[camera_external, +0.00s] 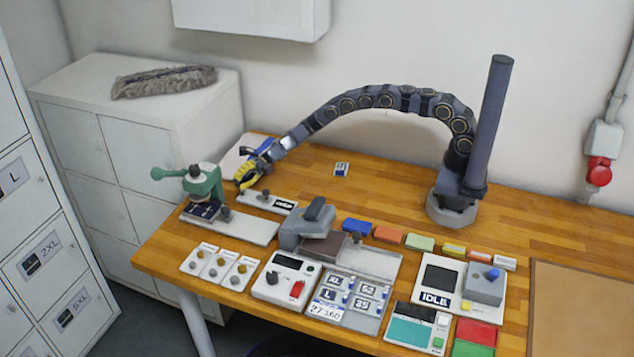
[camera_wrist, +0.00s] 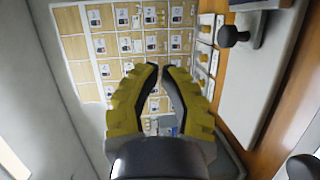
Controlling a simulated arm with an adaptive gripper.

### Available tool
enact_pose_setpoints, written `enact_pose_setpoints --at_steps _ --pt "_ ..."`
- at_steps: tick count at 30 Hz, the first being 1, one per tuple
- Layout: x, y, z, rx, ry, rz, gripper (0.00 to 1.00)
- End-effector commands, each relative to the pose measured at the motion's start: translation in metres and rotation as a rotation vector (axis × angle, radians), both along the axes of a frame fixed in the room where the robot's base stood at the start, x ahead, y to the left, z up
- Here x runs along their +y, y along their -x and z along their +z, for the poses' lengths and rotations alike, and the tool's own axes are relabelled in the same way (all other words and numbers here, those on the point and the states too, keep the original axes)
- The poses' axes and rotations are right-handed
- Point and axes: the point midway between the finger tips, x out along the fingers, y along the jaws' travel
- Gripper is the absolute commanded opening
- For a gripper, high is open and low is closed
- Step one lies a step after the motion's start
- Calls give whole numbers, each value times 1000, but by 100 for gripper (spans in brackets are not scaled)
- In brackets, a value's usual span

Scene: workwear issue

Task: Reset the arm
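My gripper (camera_external: 247,180) hangs at the far left end of the table, just right of the green press (camera_external: 203,182). My arm (camera_external: 385,97) arches from its base at the back right over to the left. In the wrist view my gripper (camera_wrist: 160,68) shows two yellow fingers with dark inner pads. A narrow gap shows between the tips, and nothing is held in it.
A light plate with a dark knob (camera_external: 265,200) lies close by my gripper. A grey clamp block (camera_external: 308,224), small coloured blocks (camera_external: 388,234) and a panel reading IDLE (camera_external: 440,276) are further right. The back middle of the wooden table (camera_external: 300,170) is mostly clear.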

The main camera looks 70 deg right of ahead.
Motion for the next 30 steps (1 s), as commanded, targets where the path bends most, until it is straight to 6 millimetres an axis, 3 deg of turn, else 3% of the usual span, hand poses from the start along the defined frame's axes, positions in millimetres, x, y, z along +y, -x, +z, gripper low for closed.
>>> enact_pose_setpoints --at_steps 14,19,23,25,30 --pt "0 0 1 2 0 -1 0" --pt "-12 -18 16 23 26 -86 0" --pt "-45 -53 51 81 77 -294 0" --pt "-71 -70 75 128 99 -437 0" --pt "-143 -84 126 272 119 -790 0"
